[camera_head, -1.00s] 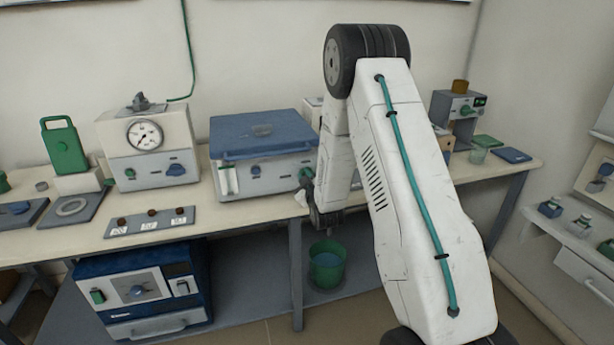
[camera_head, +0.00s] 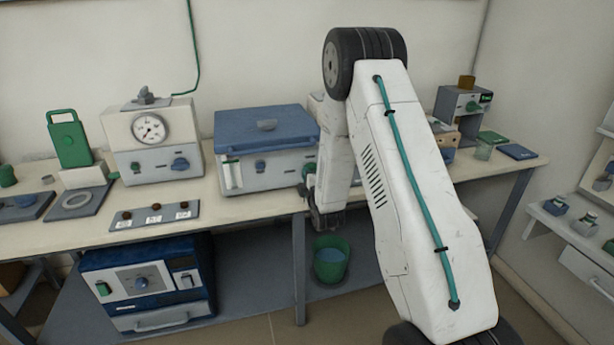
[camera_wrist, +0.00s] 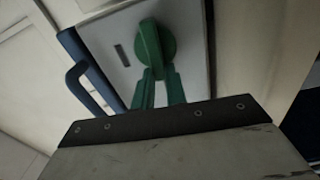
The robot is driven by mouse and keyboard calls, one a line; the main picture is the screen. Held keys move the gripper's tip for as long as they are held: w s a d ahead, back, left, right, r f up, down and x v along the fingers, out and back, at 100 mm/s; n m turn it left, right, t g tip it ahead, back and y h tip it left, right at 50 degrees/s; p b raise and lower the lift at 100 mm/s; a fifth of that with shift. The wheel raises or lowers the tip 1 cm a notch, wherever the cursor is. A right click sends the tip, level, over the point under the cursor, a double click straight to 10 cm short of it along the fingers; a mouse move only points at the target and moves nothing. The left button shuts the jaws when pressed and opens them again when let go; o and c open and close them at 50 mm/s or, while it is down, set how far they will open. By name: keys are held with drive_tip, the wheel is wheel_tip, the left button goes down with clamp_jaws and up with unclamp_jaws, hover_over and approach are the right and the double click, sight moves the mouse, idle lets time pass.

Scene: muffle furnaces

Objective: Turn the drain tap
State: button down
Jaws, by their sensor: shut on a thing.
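The drain tap (camera_wrist: 152,42) is a green round knob with a raised lever, on the pale front of the blue-lidded bath (camera_head: 227,123). In the head view, a small part of the green tap (camera_head: 308,171) shows at the bath's lower right, beside my arm. In the wrist view, my gripper (camera_wrist: 157,76) has its two green fingers close together at the lower end of the tap's lever, shut on it. The dark bolted edge of my gripper hides the finger bases. In the head view, my arm hides the fingers and part of the bath's right side.
A gauge unit (camera_head: 152,165) stands left of the bath, and a blue furnace (camera_head: 150,283) sits under the bench (camera_head: 248,205). Small instruments stand on the bench to the right.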

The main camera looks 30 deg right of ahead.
drive_tip(key=shift+f+n, duration=0.15)
drive_tip(key=shift+n, duration=0.35)
drive_tip(key=c, duration=1.4)
unclamp_jaws()
drive_tip(key=shift+c, duration=0.2)
drive_tip(key=v, duration=0.7)
drive_tip(key=shift+s+a, duration=0.2)
drive_tip(key=shift+s, duration=0.2)
